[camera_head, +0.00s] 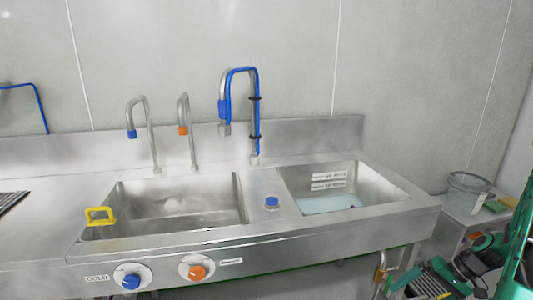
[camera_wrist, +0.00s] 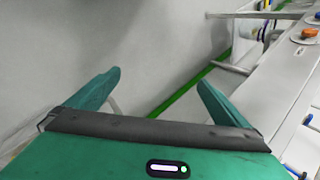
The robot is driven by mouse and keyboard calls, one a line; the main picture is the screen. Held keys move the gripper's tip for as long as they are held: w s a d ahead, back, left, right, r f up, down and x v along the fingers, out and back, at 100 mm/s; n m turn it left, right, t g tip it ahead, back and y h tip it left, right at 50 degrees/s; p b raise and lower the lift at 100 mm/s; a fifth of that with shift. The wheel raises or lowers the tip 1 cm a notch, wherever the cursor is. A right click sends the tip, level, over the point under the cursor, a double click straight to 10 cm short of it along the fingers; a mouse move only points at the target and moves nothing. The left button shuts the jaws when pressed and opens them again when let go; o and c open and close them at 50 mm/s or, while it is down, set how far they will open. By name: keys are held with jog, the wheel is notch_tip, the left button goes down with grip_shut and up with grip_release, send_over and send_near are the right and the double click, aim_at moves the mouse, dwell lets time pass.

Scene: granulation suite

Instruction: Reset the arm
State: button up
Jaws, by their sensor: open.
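My gripper (camera_wrist: 158,82) shows in the wrist view with its two green fingers spread wide apart. Nothing is between the fingers. Beyond them are the grey wall and floor, with the metal sink unit off to the right side. In the head view, parts of my green and grey arm (camera_head: 480,255) are at the lower right, low and beside the right end of the sink unit. The fingertips cannot be made out clearly in the head view.
A steel double sink (camera_head: 320,240) spans the head view, with taps behind it. The right basin (camera_head: 375,190) holds bluish liquid. A clear bucket (camera_head: 466,190) stands on a side surface near my arm.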

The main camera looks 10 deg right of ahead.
jog(key=s+a+r+g+h, duration=0.1)
jog(key=s+a+r+h, duration=0.2)
jog(key=r, duration=0.6)
jog(key=s+a+r+g+h, duration=0.2)
jog(key=s+a+r, duration=0.25)
jog(key=r, duration=0.45)
jog(key=s+a+r, duration=0.2)
jog(key=s+r, duration=0.1)
jog(key=s, duration=0.3)
jog(key=s+a+r+m+h, duration=0.1)
jog(key=s+a+r, duration=0.1)
jog(key=s+r, duration=0.2)
jog(key=shift+s+a+t, duration=0.2)
jog(key=shift+s+t, duration=0.1)
jog(key=shift+s, duration=0.55)
